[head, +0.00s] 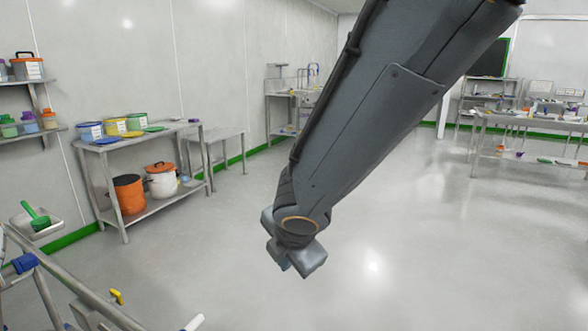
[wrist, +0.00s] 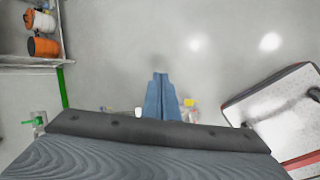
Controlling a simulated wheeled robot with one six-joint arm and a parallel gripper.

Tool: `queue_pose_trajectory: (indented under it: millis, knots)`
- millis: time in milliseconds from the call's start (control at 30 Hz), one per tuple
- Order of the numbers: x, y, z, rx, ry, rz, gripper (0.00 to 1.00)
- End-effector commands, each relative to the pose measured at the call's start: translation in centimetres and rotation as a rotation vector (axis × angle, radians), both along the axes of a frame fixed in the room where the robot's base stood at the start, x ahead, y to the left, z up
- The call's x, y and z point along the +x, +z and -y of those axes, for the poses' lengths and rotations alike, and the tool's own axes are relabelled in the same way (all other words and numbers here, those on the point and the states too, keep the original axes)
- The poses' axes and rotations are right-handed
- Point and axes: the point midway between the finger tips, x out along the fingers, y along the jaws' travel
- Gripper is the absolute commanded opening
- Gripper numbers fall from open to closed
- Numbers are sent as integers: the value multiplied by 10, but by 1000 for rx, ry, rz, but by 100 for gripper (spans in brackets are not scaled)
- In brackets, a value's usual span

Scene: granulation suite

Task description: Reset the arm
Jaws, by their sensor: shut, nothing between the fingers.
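My gripper (wrist: 160,95) shows in the wrist view as two blue-grey fingers pressed together, with nothing between them. They point over bare grey floor. In the head view my arm reaches down from the upper right across the middle of the picture. The gripper's end (head: 292,262) hangs above open floor there and touches nothing. The fingertips are partly hidden in the head view.
A steel table (head: 150,139) with tubs on top, an orange bucket (head: 128,194) and a white pot (head: 161,181) below, stands at left. A metal rail (head: 75,285) runs at lower left. A cluttered bench (head: 530,122) stands far right. The middle floor is clear.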

Motion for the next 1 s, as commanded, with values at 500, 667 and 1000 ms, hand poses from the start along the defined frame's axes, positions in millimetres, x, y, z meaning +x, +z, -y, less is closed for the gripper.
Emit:
queue_pose_trajectory:
  millis: [500,667,1000]
  knots:
    - [-126,-2,213,509,-2021,-399,0]
    - [-141,-2,215,554,-2207,-437,0]
    - [-142,-2,214,559,-2221,-440,0]
